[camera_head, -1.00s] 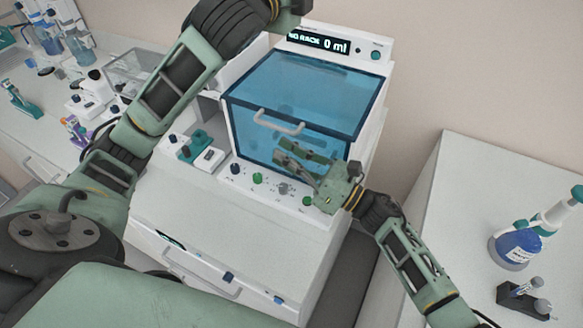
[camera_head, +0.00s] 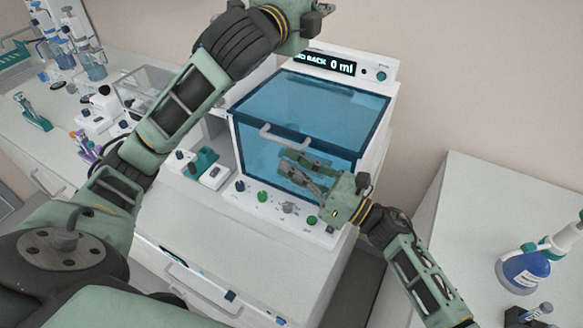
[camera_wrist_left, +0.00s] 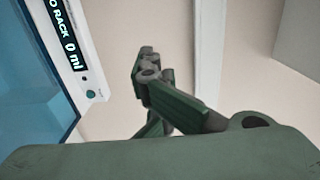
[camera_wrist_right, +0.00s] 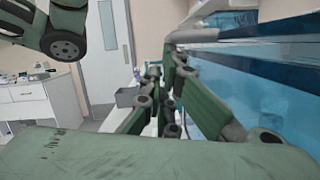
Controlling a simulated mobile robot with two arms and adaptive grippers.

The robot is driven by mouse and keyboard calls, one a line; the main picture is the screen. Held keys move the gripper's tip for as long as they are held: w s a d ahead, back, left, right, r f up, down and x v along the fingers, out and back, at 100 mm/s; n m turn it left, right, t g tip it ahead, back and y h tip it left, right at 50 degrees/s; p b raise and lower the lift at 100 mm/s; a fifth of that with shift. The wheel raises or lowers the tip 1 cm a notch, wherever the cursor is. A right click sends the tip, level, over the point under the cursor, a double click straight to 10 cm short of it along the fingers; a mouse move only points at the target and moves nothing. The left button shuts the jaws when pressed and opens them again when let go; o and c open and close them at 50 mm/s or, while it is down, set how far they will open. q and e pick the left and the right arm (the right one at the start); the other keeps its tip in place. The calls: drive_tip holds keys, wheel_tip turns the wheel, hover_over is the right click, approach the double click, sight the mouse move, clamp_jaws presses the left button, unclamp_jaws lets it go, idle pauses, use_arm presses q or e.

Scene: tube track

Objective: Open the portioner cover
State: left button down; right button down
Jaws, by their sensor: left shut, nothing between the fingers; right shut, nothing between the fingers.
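The portioner is a white machine (camera_head: 387,95) with a see-through blue cover (camera_head: 345,105) on its front, and the cover looks closed. A pale bar handle (camera_head: 285,137) is fixed near the cover's top front edge; it also shows in the right wrist view (camera_wrist_right: 195,35). My right gripper (camera_head: 283,162) is shut and empty in front of the cover, just below the handle. My left gripper (camera_wrist_left: 147,62) is shut and empty near the display side of the portioner. In the head view the left arm reaches the top edge and its fingers are not visible.
A display reading 0 ml (camera_head: 325,62) is on the portioner's top. Knobs (camera_head: 287,208) line its front ledge. Small lab items (camera_head: 205,162) stand left of it. A blue-filled bottle (camera_head: 527,268) stands on the right-hand table. The wall is close behind.

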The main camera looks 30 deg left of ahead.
use_arm(q)
drive_tip(key=c, duration=2.5)
unclamp_jaws()
drive_tip(key=o, duration=0.4)
drive_tip(key=shift+s, duration=0.1)
